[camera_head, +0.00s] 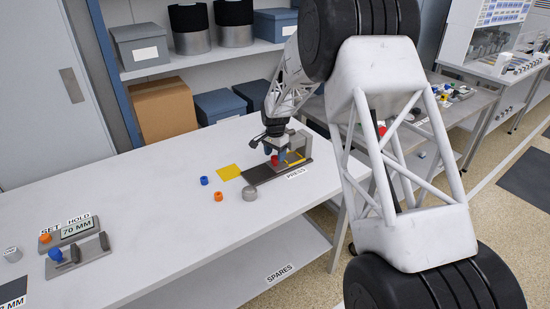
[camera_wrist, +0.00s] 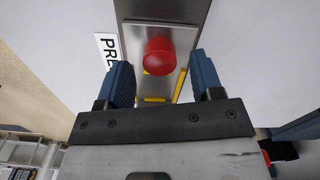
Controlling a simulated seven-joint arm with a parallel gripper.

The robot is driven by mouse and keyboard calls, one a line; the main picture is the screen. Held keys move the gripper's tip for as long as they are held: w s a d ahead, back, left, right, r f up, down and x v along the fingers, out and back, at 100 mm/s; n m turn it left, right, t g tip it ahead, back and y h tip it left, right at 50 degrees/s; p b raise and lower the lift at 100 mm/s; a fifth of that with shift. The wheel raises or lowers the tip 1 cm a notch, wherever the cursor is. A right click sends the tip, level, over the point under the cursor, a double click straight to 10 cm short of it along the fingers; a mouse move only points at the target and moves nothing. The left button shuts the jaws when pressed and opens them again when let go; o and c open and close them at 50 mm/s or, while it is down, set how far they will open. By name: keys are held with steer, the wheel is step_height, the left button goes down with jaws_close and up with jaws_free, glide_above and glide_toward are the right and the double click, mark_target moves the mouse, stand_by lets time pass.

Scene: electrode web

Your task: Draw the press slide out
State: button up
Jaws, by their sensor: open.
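The press (camera_head: 262,172) stands on the white table by its "PRESS" label, with a dark base and a grey upright. Its slide (camera_wrist: 140,45) is a grey plate with yellow strips, lying on the metal base in the wrist view. A round red knob (camera_wrist: 159,56) stands on the slide and also shows in the head view (camera_head: 275,160). My gripper (camera_wrist: 160,70) is open, with one blue finger on each side of the knob. Gaps show between knob and fingers. In the head view my gripper (camera_head: 277,152) is low over the press and partly hides it.
A yellow square (camera_head: 229,172), blue piece (camera_head: 204,180), orange piece (camera_head: 218,197) and grey ball (camera_head: 249,193) lie left and front of the press. A "70 MM" fixture (camera_head: 78,258) stands at lower left. Shelf boxes (camera_head: 221,104) stand behind. The table's middle is clear.

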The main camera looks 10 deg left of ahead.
steer(key=shift+f, duration=0.9)
steer(key=shift+c, duration=0.3)
